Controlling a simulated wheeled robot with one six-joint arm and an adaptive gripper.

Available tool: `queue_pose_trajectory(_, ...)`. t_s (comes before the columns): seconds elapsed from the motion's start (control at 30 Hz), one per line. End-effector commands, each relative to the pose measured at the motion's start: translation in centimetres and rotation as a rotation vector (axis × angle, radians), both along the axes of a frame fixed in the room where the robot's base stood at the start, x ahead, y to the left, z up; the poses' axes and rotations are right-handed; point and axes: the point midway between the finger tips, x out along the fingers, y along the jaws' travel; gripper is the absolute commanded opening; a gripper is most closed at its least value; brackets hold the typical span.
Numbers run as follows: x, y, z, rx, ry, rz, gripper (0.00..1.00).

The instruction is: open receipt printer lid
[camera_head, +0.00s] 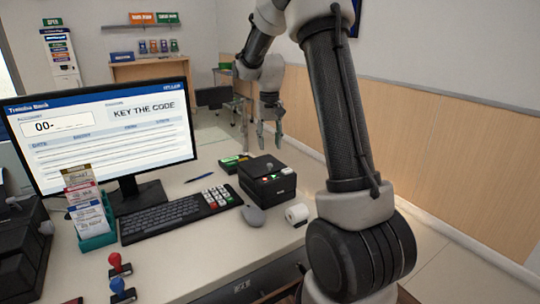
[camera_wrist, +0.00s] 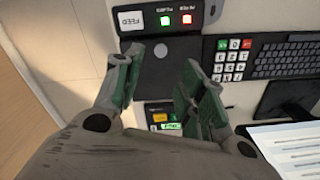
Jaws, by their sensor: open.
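The receipt printer (camera_head: 267,178) is a black box on the counter, right of the keyboard, with small coloured buttons on its front. Its lid lies flat and looks shut, with a small knob on top. In the wrist view the printer's dark top (camera_wrist: 185,52) shows with a FEED button, a green light and a red light. My gripper (camera_head: 266,142) hangs above and behind the printer, pointing down. In the wrist view my gripper (camera_wrist: 155,82) has its two greenish fingers apart with nothing between them. The fingers hide parts of the printer's rear edge.
A green-and-black device (camera_head: 233,163) sits behind the printer. A keyboard (camera_head: 165,217), mouse (camera_head: 253,215) and paper roll (camera_head: 297,213) lie near it. The monitor (camera_head: 100,135), a slip holder (camera_head: 92,222) and two stamps (camera_head: 121,276) stand left. My arm crosses the right side.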

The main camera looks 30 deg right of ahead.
Motion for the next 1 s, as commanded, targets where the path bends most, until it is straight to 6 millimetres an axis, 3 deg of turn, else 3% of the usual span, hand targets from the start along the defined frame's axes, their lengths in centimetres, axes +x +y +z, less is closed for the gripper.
queue_pose_trajectory(0.5,-0.2,0.0,-7.0,0.000,0.004,-0.019,0.40)
queue_pose_trajectory(0.87,-0.1,0.0,-7.8,0.001,0.002,-0.018,0.40)
queue_pose_trajectory(1.0,-0.1,0.0,-7.8,0.001,0.002,-0.018,0.18)
